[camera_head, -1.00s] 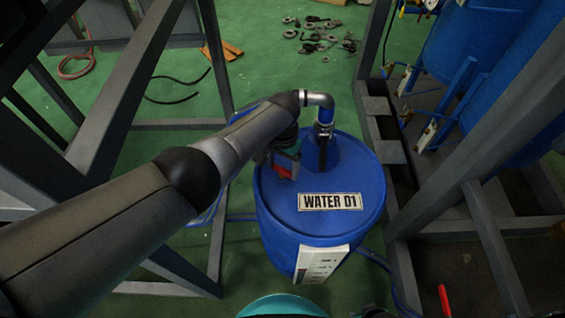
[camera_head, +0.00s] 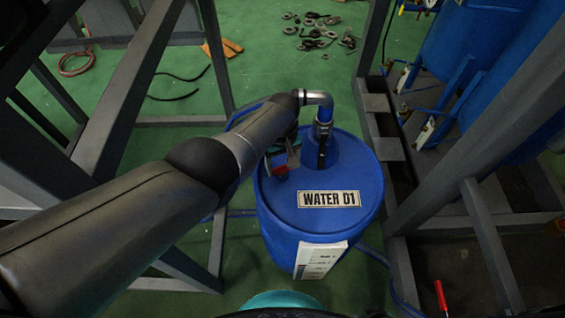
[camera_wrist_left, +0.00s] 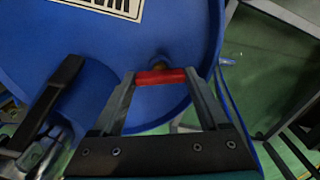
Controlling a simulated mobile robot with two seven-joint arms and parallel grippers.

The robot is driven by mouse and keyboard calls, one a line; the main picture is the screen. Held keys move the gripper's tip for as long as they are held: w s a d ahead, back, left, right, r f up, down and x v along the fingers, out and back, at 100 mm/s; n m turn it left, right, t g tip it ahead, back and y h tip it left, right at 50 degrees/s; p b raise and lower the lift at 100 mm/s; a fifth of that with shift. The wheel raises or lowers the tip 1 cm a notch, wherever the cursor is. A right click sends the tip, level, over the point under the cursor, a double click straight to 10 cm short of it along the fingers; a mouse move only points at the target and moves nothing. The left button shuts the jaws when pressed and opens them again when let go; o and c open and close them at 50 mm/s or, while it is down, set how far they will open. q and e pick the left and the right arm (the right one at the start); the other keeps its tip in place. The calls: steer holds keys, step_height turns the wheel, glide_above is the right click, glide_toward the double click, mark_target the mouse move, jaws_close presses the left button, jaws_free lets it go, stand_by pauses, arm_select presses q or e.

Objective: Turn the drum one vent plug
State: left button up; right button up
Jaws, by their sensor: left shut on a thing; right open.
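The vent plug's red bar handle (camera_wrist_left: 160,77) sits near the lid's rim, over a small brass-coloured fitting. My left gripper (camera_wrist_left: 159,80) is shut on the red handle, one finger at each end. In the head view, red shows beside the gripper (camera_head: 279,168) at the lid's left edge, partly hidden by my forearm. My right gripper is not in view.
A metal elbow pipe (camera_head: 318,98) rises from the lid, with a black lever (camera_wrist_left: 55,92) beside the gripper. Grey steel frames (camera_head: 130,80) stand left and right. Blue tanks (camera_head: 445,50) are at right. Loose metal parts (camera_head: 320,30) lie on the green floor behind.

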mark_target(283, 166)
arm_select(q)
steer(key=shift+w+n, duration=0.1)
steer(key=shift+n, duration=0.6)
steer(key=shift+r, duration=0.1)
arm_select(e)
steer(key=shift+a, duration=0.1)
arm_select(q)
steer(key=o, duration=1.2)
steer(key=shift+o, duration=0.2)
arm_select(e)
steer(key=shift+r, duration=0.2)
arm_select(q)
steer(key=shift+r+p, duration=0.35)
steer(key=shift+p, duration=0.1)
step_height(283, 166, up, 11)
steer(key=p, duration=0.9)
arm_select(e)
steer(key=s+a+r+g, duration=0.1)
steer(key=s+a+r, duration=0.3)
steer(key=r, duration=0.5)
steer(key=shift+s+a+y, duration=0.2)
steer(key=shift+s+y, duration=0.1)
steer(key=shift+s, duration=0.8)
